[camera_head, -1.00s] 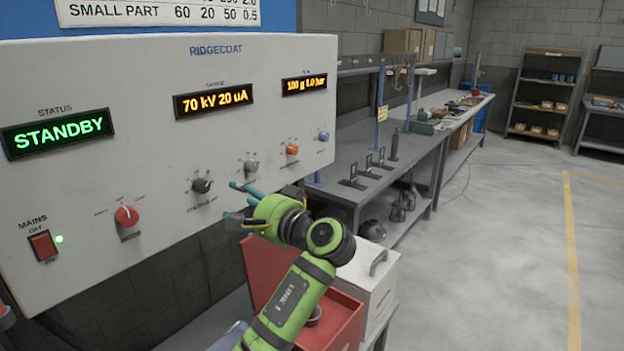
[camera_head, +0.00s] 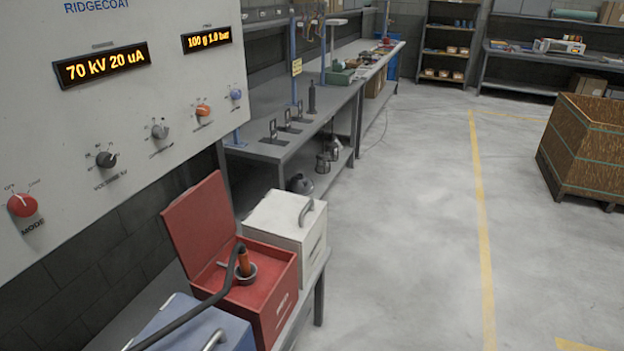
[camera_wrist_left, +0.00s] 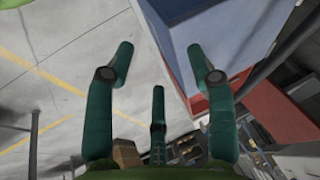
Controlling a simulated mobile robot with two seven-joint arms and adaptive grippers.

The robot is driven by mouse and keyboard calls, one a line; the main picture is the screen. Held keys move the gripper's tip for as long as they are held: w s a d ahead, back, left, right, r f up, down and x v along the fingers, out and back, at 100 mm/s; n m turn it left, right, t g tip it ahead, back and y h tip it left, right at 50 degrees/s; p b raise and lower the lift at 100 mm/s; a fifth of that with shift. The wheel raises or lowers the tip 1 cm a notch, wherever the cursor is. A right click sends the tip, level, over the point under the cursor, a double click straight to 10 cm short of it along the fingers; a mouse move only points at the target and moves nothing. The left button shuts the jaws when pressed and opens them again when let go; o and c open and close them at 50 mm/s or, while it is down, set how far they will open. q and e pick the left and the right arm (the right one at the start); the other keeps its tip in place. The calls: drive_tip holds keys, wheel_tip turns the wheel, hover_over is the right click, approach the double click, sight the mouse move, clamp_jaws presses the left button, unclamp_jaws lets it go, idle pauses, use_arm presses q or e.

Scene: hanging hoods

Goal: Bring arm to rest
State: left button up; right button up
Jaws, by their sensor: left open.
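The control panel (camera_head: 130,120) fills the left of the head view, with amber readouts of 70 kV 20 uA and 100 g 1.0 bar. Its knobs show, among them the red MODE knob (camera_head: 22,204). No arm or gripper is visible in the head view now. My left gripper (camera_wrist_left: 160,75) shows in the left wrist view, its green fingers spread apart and nothing between them. Beyond the fingers are the grey floor and the blue box (camera_wrist_left: 240,40). My right gripper is out of sight.
An open red box (camera_head: 275,305) holds a cup-like part with a dark hose. A white lidded box (camera_head: 285,225) and a blue box (camera_head: 190,325) stand beside it. A grey workbench (camera_head: 265,145) runs back along the wall. The floor (camera_head: 410,220) at right is clear up to a wooden crate (camera_head: 590,150).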

use_arm(q)
drive_tip(key=s+d+g+h, duration=0.1)
drive_tip(key=s+d+h, duration=0.15)
drive_tip(key=s, duration=0.45)
drive_tip(key=s+f+g, duration=0.1)
drive_tip(key=s+f, duration=0.2)
drive_tip(key=f, duration=2.2)
drive_tip(key=s+a+f+g, duration=0.1)
drive_tip(key=s+a+f, duration=0.1)
drive_tip(key=s+f, duration=1)
drive_tip(key=s, duration=0.3)
drive_tip(key=shift+a+f+g+y, duration=0.25)
drive_tip(key=shift+a+g+y, duration=0.05)
drive_tip(key=shift+a+y, duration=0.1)
drive_tip(key=shift+s, duration=0.1)
